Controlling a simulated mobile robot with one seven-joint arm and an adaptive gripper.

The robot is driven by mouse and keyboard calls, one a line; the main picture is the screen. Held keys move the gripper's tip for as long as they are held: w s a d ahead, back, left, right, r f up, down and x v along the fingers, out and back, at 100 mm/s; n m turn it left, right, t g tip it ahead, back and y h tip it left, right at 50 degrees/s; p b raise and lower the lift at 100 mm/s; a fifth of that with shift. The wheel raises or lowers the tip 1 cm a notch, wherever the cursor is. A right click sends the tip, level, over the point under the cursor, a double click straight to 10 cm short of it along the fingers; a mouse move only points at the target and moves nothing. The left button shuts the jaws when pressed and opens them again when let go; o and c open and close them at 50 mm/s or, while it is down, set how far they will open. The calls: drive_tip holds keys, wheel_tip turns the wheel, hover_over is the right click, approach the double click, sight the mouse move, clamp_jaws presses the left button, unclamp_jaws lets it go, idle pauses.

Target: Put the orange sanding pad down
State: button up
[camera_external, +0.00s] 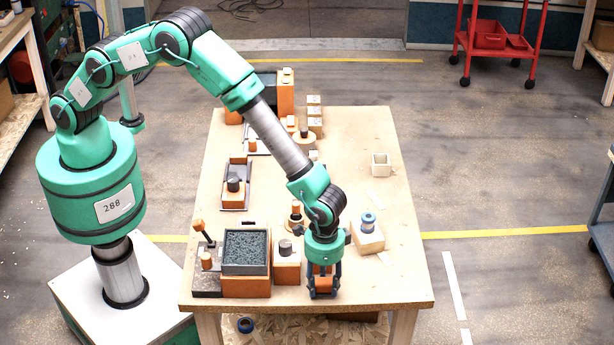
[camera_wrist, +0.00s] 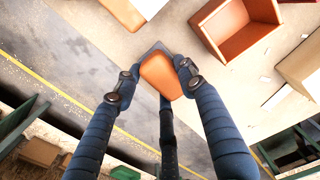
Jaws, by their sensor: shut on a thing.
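My gripper (camera_external: 323,290) points down over the front part of the wooden table (camera_external: 385,285), near its front edge. In the wrist view my gripper (camera_wrist: 156,80) has its dark blue fingers closed on the orange sanding pad (camera_wrist: 161,76). The pad has a rounded orange body and a dark grey edge along its top in that view. In the external view the orange pad (camera_external: 322,270) shows partly between the fingers. I cannot tell whether its underside touches the table.
An orange box with grey grainy fill (camera_external: 246,250) and an orange block with a grey knob (camera_external: 286,262) stand left of my gripper. A wooden block with a blue-and-white spool (camera_external: 368,228) stands behind right. In the wrist view an open orange box (camera_wrist: 238,30) is close by.

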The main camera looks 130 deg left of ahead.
sight(323, 284)
drive_tip(key=shift+f, duration=0.1)
drive_tip(key=o, duration=1.2)
drive_tip(key=shift+c, duration=0.2)
wheel_tip(323, 284, up, 12)
drive_tip(key=p, duration=0.1)
idle(0.4)
